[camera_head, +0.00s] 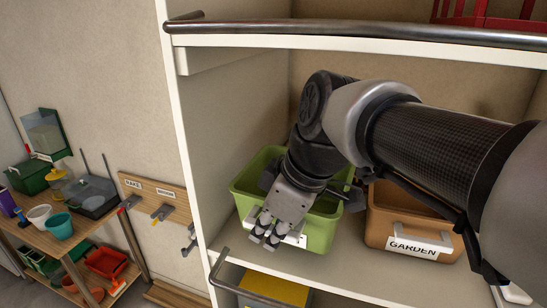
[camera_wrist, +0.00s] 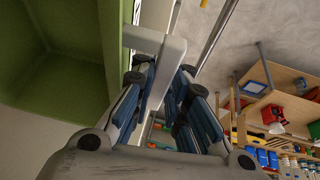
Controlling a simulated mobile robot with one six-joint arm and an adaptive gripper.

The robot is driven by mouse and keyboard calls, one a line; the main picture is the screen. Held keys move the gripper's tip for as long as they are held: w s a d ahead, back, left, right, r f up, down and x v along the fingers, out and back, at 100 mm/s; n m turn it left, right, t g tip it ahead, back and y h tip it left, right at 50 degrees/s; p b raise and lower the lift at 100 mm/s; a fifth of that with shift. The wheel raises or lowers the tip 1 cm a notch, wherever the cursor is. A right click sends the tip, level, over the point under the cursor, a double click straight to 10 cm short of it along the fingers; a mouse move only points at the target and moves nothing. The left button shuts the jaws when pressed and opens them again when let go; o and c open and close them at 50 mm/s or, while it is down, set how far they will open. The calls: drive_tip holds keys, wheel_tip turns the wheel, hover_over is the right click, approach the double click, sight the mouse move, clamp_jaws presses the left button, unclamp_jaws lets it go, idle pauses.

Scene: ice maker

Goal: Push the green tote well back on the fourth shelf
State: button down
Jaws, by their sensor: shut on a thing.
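The green tote (camera_head: 322,232) stands on a white shelf (camera_head: 345,268), in the left part of the bay, close to the left side panel. My gripper (camera_head: 268,238) is at its front wall, pointing down, and hides part of the front and its white label. In the wrist view the tote's green interior (camera_wrist: 45,65) fills the upper left. My gripper (camera_wrist: 165,95) has its fingers on both sides of a pale handle-like piece (camera_wrist: 150,38) at the tote's front and is shut on it. The tote looks upright and empty where I can see inside.
An orange-brown tote (camera_head: 385,215) labelled GARDEN stands close on the right. A metal rail (camera_head: 380,34) edges the shelf above, which holds a red crate (camera_head: 490,18). A yellow-topped item (camera_head: 275,288) sits below. A wooden bench (camera_head: 85,235) stands at left.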

drive_tip(key=w, duration=0.1)
drive_tip(key=w+f, duration=0.1)
drive_tip(key=w, duration=0.1)
drive_tip(key=w+d+f+p, duration=0.1)
drive_tip(key=shift+w+d, duration=0.1)
drive_tip(key=shift+w, duration=0.05)
drive_tip(key=shift+f, duration=0.5)
drive_tip(key=shift+f+b, duration=0.5)
drive_tip(key=c, duration=1.6)
unclamp_jaws()
drive_tip(key=shift+o, duration=0.2)
drive_tip(key=shift+r, duration=0.1)
